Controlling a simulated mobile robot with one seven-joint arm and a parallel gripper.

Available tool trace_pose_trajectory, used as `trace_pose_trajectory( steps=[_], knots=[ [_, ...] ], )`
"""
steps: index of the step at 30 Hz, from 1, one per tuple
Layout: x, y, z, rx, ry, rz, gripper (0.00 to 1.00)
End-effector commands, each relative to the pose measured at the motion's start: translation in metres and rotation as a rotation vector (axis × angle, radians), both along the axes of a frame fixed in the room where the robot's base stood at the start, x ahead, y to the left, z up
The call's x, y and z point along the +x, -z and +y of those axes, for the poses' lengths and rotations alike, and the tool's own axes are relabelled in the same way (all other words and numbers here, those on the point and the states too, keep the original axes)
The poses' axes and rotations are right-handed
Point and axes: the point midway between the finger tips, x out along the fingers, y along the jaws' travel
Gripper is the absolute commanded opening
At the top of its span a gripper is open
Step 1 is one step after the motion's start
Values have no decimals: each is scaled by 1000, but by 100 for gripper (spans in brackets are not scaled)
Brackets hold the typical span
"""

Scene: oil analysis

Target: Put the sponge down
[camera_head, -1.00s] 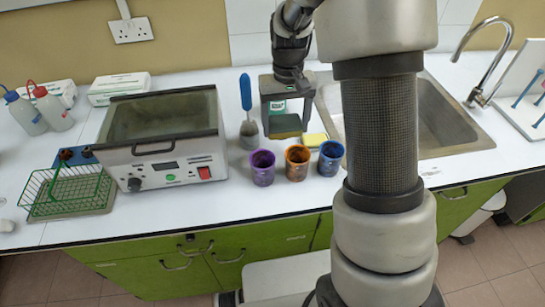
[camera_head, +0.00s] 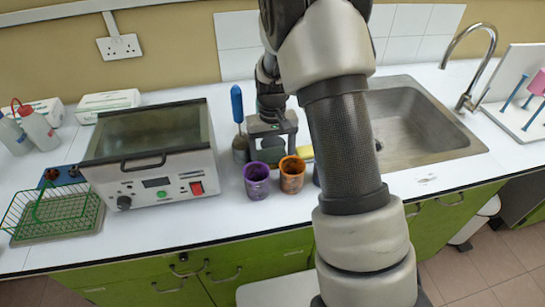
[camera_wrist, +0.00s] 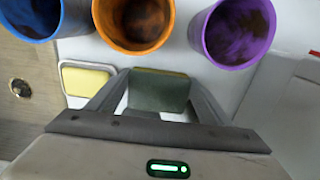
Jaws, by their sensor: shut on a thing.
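My gripper (camera_head: 271,146) points down just behind the row of cups. It is shut on a sponge with a dark green face and a yellowish edge, seen in the wrist view (camera_wrist: 158,92) between the two fingers. In the head view the sponge (camera_head: 273,156) is low, partly behind the cups; I cannot tell whether it touches the counter. A second yellow sponge-like block (camera_wrist: 86,81) lies in a white-rimmed holder beside my gripper; only a bit of its yellow shows in the head view (camera_head: 304,152).
A purple cup (camera_head: 256,182) and an orange cup (camera_head: 292,176) stand in front; a blue cup (camera_wrist: 30,16) is mostly hidden by my arm in the head view. A blue-handled brush (camera_head: 237,105) and a heated bath (camera_head: 150,160) are left, the sink (camera_head: 405,125) right.

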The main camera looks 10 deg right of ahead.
Motion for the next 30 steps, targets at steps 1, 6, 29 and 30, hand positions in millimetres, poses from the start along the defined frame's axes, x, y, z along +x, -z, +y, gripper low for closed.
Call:
trace_pose_trajectory(
  steps=[1,6,29,30],
  knots=[
    [0,0,0,0,0,0,44],
    [0,5,0,0,0,0,44],
    [3,-68,0,0,-1,-5,80],
    [4,-77,0,0,0,-5,80]
  ],
)
